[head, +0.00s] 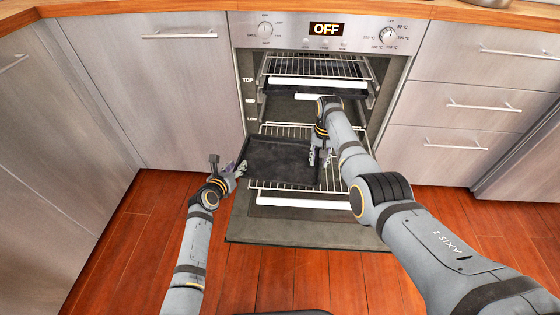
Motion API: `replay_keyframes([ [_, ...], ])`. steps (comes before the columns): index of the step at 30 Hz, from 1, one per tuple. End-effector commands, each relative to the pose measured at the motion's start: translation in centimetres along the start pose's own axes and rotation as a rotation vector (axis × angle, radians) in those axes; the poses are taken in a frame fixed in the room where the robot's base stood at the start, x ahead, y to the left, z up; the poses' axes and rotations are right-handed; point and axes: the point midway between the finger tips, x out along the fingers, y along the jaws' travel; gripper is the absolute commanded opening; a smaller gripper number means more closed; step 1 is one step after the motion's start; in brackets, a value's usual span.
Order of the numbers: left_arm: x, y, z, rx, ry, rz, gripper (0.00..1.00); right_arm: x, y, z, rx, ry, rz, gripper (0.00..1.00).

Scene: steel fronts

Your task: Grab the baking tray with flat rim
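A dark baking tray (282,162) with a flat rim is in front of the oven, over a pulled-out lower wire rack (334,182). I cannot tell whether it rests on the rack or is just above it. My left gripper (240,170) is at the tray's left edge, and my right gripper (319,159) is at its right edge. Both fingertips seem to touch the rim or lie very close to it. The fingers are too small to show whether either is closed on it. My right forearm hides part of the rack.
The oven door (300,232) is folded down, open. A second dark tray (350,91) sits higher in the oven, near an upper wire rack (318,68). Cabinet fronts (150,90) stand left, drawers (455,125) right. The wooden floor (130,245) at left is clear.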

Motion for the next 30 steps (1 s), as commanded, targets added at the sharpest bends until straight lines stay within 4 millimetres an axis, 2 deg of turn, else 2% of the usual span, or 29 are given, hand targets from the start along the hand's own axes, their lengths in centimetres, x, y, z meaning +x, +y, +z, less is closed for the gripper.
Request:
replay_keyframes([
  [10,0.35,-0.02,-0.03,-0.001,0.000,0.000,0.35,0.32,0.01,-0.01,0.000,0.001,0.000,0.32],
  [17,0.33,-0.02,-0.03,0.000,0.001,0.000,0.04,0.30,0.00,-0.01,0.000,0.000,0.000,0.00],
  [18,0.33,-0.02,-0.04,0.000,0.001,0.000,0.00,0.30,-0.01,-0.01,0.000,0.001,0.000,0.00],
  [30,0.32,-0.06,-0.04,0.002,0.002,-0.001,0.00,0.21,-0.12,-0.03,-0.001,0.002,-0.003,0.00],
])
